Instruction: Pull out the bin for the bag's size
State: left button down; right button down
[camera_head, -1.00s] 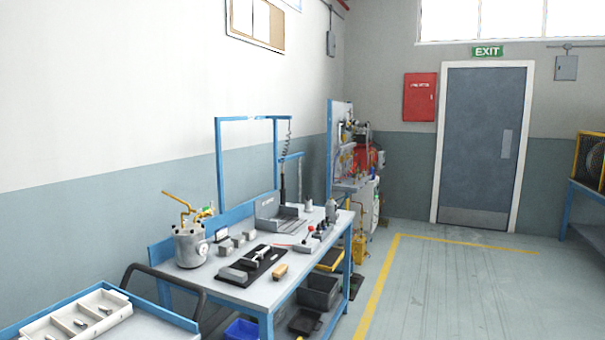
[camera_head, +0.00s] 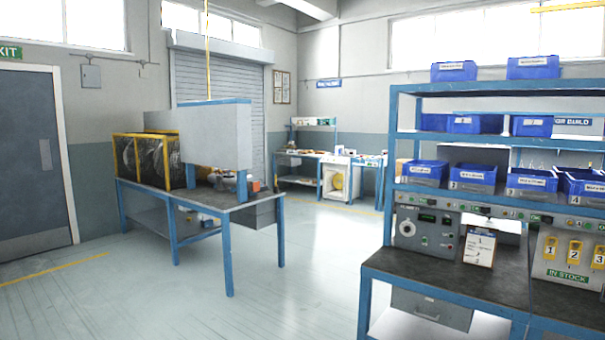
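Blue labelled bins stand on the blue shelf rack (camera_head: 392,110) at the right. On the low shelf a row of them runs rightward: a left-end bin (camera_head: 425,172), a second bin (camera_head: 473,177), a third bin (camera_head: 530,182) and one cut by the picture edge (camera_head: 585,187). More bins stand above, such as a middle-shelf bin (camera_head: 533,127) and two on top, a left one (camera_head: 454,71) and a right one (camera_head: 533,67). The label text is mostly too small to read. I cannot make out a bag. Neither gripper is in view.
Under the low bins are a grey control panel (camera_head: 428,232), a clipboard (camera_head: 479,248) and an "IN STOCK" panel (camera_head: 567,255) on a dark bench top (camera_head: 440,274). A blue-framed table (camera_head: 228,208) stands left. The floor (camera_head: 310,260) between is clear.

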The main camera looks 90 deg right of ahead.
aim_at(431, 173)
jog(key=z, duration=3.5)
jog(key=i+u, duration=0.2)
jog(key=i, duration=0.3)
jog(key=i+l+u, duration=0.2)
jog(key=i, duration=0.25)
jog(key=i+l+u, duration=0.15)
jog(key=i, duration=0.35)
